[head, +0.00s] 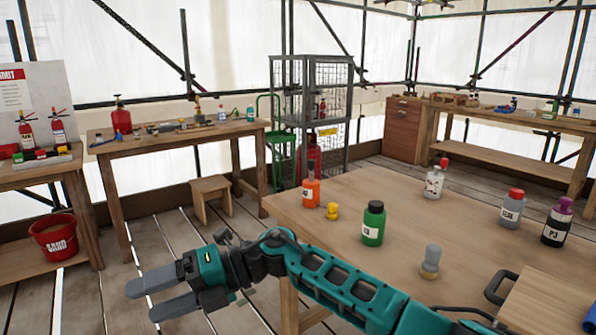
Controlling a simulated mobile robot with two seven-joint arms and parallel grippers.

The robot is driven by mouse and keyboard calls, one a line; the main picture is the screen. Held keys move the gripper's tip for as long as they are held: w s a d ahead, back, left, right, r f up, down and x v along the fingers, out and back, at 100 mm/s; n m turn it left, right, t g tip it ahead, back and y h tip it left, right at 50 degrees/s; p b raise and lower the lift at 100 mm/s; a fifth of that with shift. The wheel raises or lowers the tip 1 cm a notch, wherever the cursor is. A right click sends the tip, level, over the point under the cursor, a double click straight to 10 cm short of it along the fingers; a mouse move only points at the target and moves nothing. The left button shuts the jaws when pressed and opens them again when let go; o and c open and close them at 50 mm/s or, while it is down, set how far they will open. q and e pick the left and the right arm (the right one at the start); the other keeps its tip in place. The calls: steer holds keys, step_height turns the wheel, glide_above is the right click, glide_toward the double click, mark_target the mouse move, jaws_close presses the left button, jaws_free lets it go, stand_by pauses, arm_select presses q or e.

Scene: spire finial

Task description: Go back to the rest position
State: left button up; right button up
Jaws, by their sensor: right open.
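My right gripper (160,297) is at the lower left of the head view, at the end of my teal right arm. Its two grey fingers are apart with nothing between them. It is over the plank floor, off the left edge of the near wooden table (340,235). My right arm crosses in front of the table's near left corner. My left gripper is not in view.
On the table stand an orange bottle (311,190), a yellow piece (332,211), a green bottle (373,224), a grey piece (430,261), and several more bottles.

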steer(key=w+d+f+m+t+h, duration=0.15)
steer(key=d+f+m+t, duration=0.25)
steer(key=d+m+t, duration=0.5)
steer(key=d+f+m+t+h, duration=0.2)
steer(key=d+f+m+t, duration=0.3)
steer(key=m, duration=0.8)
steer(key=w+d+f+m+t+h, duration=0.1)
steer(key=d+f+m+t+h, duration=0.15)
steer(key=d+m+t, duration=0.7)
steer(key=s+d+f+m+g+h, duration=0.65)
steer(key=s+d+f+m, duration=0.25)
steer(key=s+d+f, duration=0.45)
arm_select(q)
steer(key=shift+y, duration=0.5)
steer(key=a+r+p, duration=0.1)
steer(key=p, duration=0.2)
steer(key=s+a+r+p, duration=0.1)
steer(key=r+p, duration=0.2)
steer(key=p, duration=0.2)
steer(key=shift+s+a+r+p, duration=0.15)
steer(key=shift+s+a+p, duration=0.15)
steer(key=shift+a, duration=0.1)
arm_select(e)
steer(key=shift+g, duration=0.3)
steer(key=r, duration=0.1)
steer(key=s+r, duration=0.1)
steer(key=r, duration=0.1)
steer(key=s+d+r, duration=0.1)
steer(key=shift+s+r, duration=0.25)
